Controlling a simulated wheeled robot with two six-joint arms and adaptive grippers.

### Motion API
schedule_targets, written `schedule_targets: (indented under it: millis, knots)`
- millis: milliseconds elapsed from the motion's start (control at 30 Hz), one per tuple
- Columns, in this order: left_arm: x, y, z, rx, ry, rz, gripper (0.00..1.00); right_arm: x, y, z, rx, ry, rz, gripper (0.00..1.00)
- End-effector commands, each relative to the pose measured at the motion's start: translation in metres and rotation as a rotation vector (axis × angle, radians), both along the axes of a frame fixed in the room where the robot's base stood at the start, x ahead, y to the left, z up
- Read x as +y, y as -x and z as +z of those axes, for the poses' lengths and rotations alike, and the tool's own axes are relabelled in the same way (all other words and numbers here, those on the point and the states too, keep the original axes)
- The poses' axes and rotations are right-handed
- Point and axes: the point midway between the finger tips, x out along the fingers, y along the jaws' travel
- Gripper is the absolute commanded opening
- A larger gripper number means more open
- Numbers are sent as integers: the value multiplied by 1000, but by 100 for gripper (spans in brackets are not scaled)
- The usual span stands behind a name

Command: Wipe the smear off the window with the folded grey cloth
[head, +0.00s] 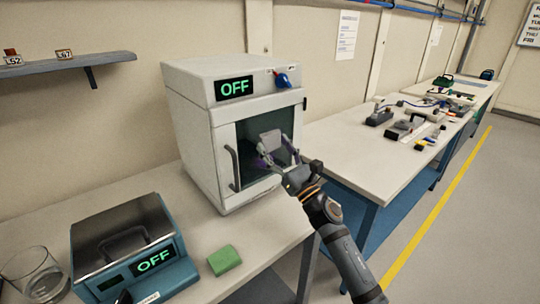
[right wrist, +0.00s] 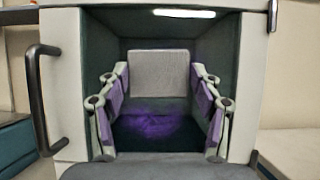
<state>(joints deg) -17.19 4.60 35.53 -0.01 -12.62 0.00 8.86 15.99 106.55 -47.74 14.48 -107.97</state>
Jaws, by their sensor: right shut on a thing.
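The folded grey cloth (head: 270,137) is held in my right gripper (head: 272,147) in front of the window (head: 244,173) of a white cabinet. In the right wrist view the cloth (right wrist: 158,72) is a flat grey square between the fingertips of the right gripper (right wrist: 159,88). The fingers have purple pads and are shut on it. A purple smear (right wrist: 150,124) shows below the cloth in the right wrist view, on the dark window area. I cannot tell whether the cloth touches the glass. My left gripper is not in view.
The white cabinet (head: 190,110) has an OFF display, a blue knob (head: 282,80) and a dark door handle (head: 232,167). A teal device (head: 135,262), a green block (head: 224,260) and a glass beaker (head: 36,275) stand nearby. A cluttered bench (head: 350,150) is at right.

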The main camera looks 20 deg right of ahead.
Motion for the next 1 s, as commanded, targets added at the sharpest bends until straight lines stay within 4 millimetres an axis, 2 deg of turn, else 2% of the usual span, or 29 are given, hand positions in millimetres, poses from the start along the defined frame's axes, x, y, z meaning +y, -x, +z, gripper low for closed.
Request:
schedule_targets:
  millis: [33,100,433,767,1000]
  knots:
    - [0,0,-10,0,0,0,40,-6,-3,-5,0,3,-3,40]
    - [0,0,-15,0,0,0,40,-12,-5,-5,1,4,-3,40]
    - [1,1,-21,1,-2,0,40,-22,-10,-2,2,0,-3,40]
    - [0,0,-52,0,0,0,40,-53,-19,-5,1,3,-5,40]
    - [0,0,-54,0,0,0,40,-59,-21,-1,2,-1,-3,40]
